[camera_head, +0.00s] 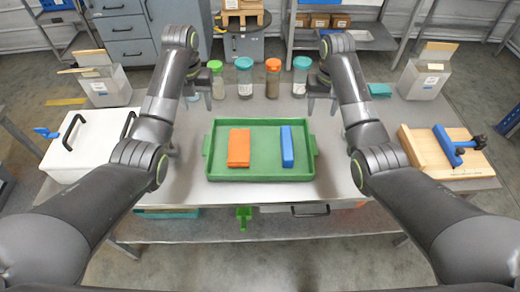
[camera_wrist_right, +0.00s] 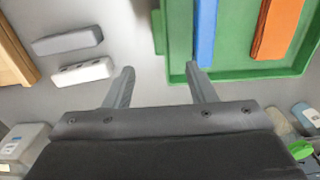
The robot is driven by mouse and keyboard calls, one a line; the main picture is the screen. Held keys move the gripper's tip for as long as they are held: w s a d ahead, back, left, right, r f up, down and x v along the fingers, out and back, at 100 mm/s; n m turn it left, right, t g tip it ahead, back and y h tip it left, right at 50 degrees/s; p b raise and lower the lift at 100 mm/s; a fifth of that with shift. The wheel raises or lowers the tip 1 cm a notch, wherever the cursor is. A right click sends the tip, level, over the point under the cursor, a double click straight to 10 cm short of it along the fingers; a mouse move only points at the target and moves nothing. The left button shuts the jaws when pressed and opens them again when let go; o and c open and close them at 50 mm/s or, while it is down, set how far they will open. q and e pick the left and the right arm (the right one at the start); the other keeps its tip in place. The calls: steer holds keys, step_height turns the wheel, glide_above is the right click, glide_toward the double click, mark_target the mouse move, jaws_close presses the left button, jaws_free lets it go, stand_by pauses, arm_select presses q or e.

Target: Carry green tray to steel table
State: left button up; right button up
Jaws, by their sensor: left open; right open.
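The green tray (camera_head: 262,172) rests on the steel table (camera_head: 340,190), near the middle of the head view. An orange block (camera_head: 239,148) and a blue block (camera_head: 287,147) lie inside it. My left gripper (camera_head: 199,98) is open and empty, above the table beyond the tray's far left corner. My right gripper (camera_head: 322,102) is open and empty, beyond the tray's far right corner. In the right wrist view, my right gripper's fingers (camera_wrist_right: 160,85) are spread. The green tray (camera_wrist_right: 228,73) shows there at upper right, with one fingertip close to its edge; I cannot tell whether they touch.
Jars with coloured lids (camera_head: 244,78) stand behind the tray. A white lidded box (camera_head: 85,143) is at left, and a wooden board with a blue clamp (camera_head: 452,152) is at right. Grey and white blocks (camera_wrist_right: 82,72) lie on the table in the right wrist view.

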mark_target(207, 144)
arm_select(q)
steer(key=shift+f, duration=0.1)
step_height(207, 144, down, 17)
steer(key=shift+f, duration=0.15)
arm_select(e)
step_height(207, 144, down, 17)
steer(key=shift+f, duration=0.2)
arm_select(q)
jaws_close()
arm_select(e)
jaws_close()
